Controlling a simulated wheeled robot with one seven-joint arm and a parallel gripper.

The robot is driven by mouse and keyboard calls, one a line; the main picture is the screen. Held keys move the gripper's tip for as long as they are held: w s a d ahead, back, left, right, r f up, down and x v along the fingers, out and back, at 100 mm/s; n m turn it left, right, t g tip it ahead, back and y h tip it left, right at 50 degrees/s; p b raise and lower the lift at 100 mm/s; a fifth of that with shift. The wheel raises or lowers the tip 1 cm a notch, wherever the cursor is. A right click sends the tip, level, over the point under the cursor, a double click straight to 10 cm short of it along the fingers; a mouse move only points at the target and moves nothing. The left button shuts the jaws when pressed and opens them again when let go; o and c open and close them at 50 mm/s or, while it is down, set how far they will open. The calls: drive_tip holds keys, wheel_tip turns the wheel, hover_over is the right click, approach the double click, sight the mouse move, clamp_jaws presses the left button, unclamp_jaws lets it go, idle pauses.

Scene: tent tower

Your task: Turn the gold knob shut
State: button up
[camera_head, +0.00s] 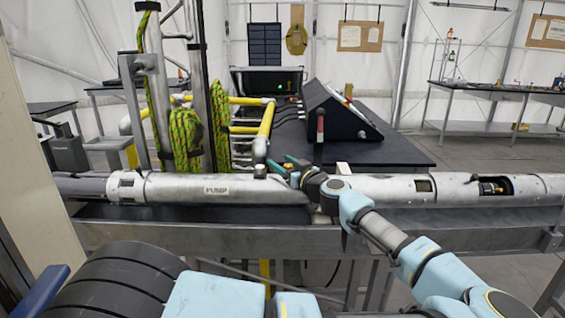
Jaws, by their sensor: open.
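My gripper (280,164) reaches over the long silver pipe (225,188) near the middle of the view. Its two teal fingers are spread apart, pointing left toward a small grey fitting (260,171) on top of the pipe. I see nothing held between them. A small gold-coloured part (491,187) shows inside a dark cutout at the right of the pipe, well away from my gripper. I cannot tell for sure whether this is the gold knob, or how far it is turned.
The pipe lies along a grey metal beam (180,236). Behind it are yellow pipes (266,121), upright posts with green rope (184,140), and a black sloped console (337,118) on a dark table (400,153). A metal-framed bench (470,90) stands at the back right.

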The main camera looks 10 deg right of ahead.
sight(291, 165)
drive_tip(key=shift+c, duration=0.2)
clamp_jaws()
